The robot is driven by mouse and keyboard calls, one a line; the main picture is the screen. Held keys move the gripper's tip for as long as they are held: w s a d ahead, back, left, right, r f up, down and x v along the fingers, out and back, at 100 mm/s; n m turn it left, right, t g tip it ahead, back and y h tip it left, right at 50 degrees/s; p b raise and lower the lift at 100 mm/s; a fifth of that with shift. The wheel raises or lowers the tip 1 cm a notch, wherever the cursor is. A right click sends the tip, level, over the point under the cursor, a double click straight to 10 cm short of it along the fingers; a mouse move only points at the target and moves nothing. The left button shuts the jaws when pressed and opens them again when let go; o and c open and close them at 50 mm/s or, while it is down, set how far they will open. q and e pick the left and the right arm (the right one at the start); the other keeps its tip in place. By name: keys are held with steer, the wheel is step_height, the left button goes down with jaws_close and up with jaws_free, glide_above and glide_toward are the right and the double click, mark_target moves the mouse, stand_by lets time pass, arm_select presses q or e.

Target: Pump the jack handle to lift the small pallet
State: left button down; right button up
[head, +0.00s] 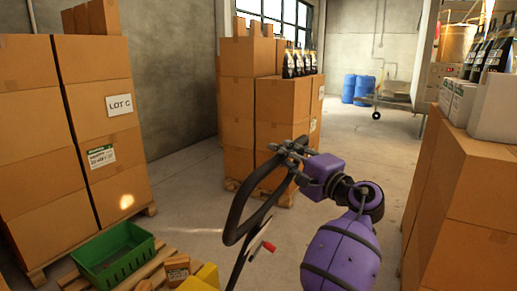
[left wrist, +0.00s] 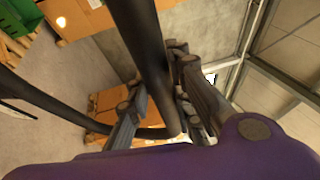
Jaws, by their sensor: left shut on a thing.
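The jack handle (head: 238,205) is a black loop on a dark shaft, with a red lever (head: 268,246) below the loop. My left gripper (head: 288,150) is shut on the top of the loop. In the left wrist view, the black handle bar (left wrist: 148,45) runs between the fingers of the left gripper (left wrist: 165,90). The small pallet (head: 150,268) is at the lower left, partly cut off by the frame. It bears a green crate (head: 113,262) and small cardboard boxes (head: 178,268). A yellow part (head: 203,279) shows beside it. My right gripper is not in view.
A tall box stack (head: 100,70) marked LOT C stands at the left. More boxes (head: 460,180) close off the right. Blue barrels (head: 358,88) stand far back. Bare floor (head: 195,195) lies between the stacks.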

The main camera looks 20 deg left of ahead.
arm_select(q)
steer(key=d+f+b, duration=0.2)
steer(key=d+f, duration=0.2)
steer(key=d, duration=0.4)
steer(key=shift+s+d+m+y+b, duration=0.3)
steer(key=shift+s+y+b, duration=0.05)
steer(key=shift+y+b, duration=0.05)
steer(key=c, duration=1.6)
jaws_free()
steer(key=shift+a, duration=0.1)
steer(key=shift+o, duration=0.2)
steer(key=shift+r, duration=0.2)
steer(key=v, duration=1.2)
steer(key=shift+f, duration=0.2)
steer(key=shift+s, duration=0.1)
